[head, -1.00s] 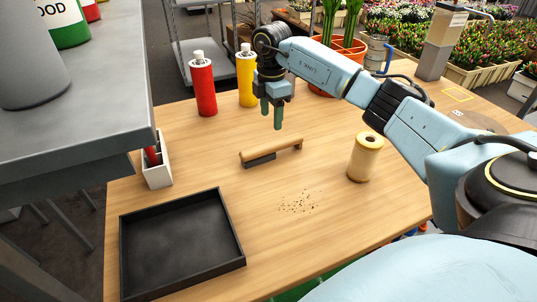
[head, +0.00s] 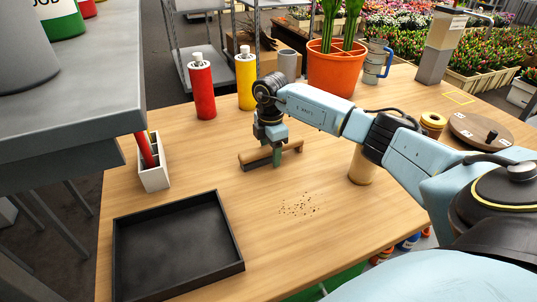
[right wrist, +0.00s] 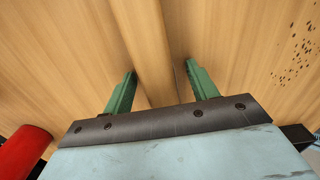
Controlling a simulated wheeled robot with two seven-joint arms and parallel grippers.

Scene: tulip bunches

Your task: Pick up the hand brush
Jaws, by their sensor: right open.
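The hand brush (head: 251,158) lies on the wooden table, with a light wooden handle and a dark bristle block underneath at its left part. My right gripper (head: 277,157) is down at the brush's handle in the head view and hides part of it. In the right wrist view, the handle (right wrist: 150,45) runs between the two green fingers of the open right gripper (right wrist: 160,70), with one finger on each side. Whether either finger touches the handle, I cannot tell. My left gripper is not in view.
A black tray (head: 122,262) lies at the front left, with scattered dark crumbs (head: 298,206) right of it. A red bottle (head: 202,92) and yellow bottle (head: 246,82) stand behind. A tan cylinder (head: 361,168) stands right, partly behind my arm. A white holder (head: 154,175) stands left.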

